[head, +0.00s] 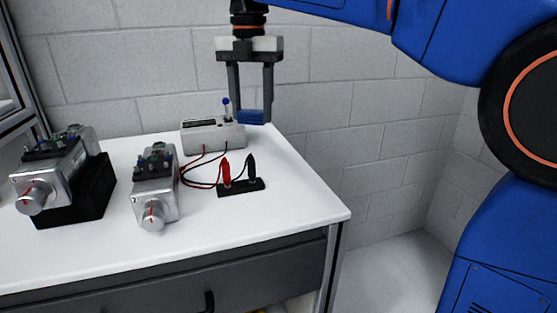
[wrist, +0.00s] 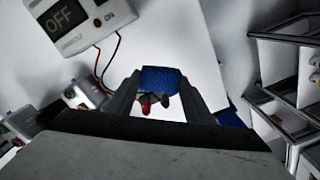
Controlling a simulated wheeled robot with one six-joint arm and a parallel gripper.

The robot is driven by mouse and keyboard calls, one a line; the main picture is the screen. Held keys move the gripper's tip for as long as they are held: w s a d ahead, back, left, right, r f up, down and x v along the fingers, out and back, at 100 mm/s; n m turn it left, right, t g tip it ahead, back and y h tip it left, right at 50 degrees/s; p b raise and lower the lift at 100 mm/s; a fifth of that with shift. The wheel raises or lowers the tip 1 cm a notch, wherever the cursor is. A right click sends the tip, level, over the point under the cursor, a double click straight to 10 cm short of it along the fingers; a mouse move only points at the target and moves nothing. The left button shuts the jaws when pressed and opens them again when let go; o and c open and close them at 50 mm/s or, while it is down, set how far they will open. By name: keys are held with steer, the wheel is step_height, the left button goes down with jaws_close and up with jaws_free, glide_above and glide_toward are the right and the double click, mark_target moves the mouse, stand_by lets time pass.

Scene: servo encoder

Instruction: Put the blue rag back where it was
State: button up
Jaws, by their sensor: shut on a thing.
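The blue rag (head: 250,116) is a small folded blue piece held between the fingertips of my gripper (head: 252,112), up in the air over the back right part of the white table. In the wrist view the blue rag (wrist: 161,79) shows between the two fingers of my gripper (wrist: 162,90). The gripper is shut on it. The rag hangs clear of the table surface, just right of the white meter box in the head view.
A white meter box (head: 213,135) reading OFF in the wrist view (wrist: 72,22) has red and black leads. Its red and black probes stand in a dark holder (head: 241,188). Two silver motors (head: 155,190) (head: 45,180) stand left. The table's front right (head: 300,212) is clear.

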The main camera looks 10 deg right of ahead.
steer(key=m, duration=0.2)
glide_above(278, 159)
steer(key=f, duration=0.1)
steer(key=shift+s+f, duration=0.15)
steer(key=shift+f, duration=4.95)
steer(key=shift+f, duration=0.15)
steer(key=o, duration=1.4)
step_height(278, 159, up, 12)
steer(key=shift+r, duration=0.2)
